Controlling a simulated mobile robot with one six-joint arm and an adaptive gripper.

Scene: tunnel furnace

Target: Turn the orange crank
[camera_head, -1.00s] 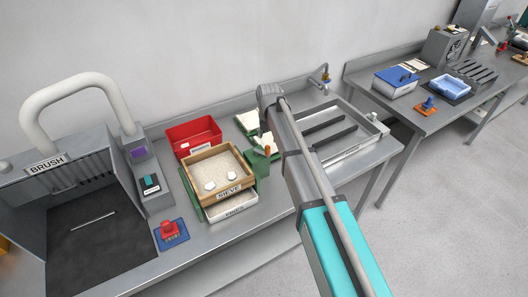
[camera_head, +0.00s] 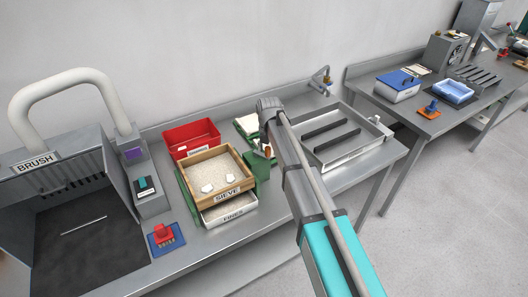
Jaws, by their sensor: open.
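The orange crank handle (camera_head: 267,150) stands up at the right side of the wooden sieve box (camera_head: 228,195), above a green housing (camera_head: 262,168). The sieve box holds pale grains and a few white lumps. A white drawer labelled FINES (camera_head: 232,215) sits below it in the green frame. My arm crosses the picture from the lower right, and its grey upper end is just above and right of the crank in the picture. My gripper is not visible; the arm hides what is behind it.
A red bin (camera_head: 192,138) stands behind the sieve. A red button on a blue base (camera_head: 164,235) and the brush booth (camera_head: 84,228) are on the left. A metal tray with dark bars (camera_head: 368,148) lies on the right. A second table (camera_head: 408,112) stands beyond a gap.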

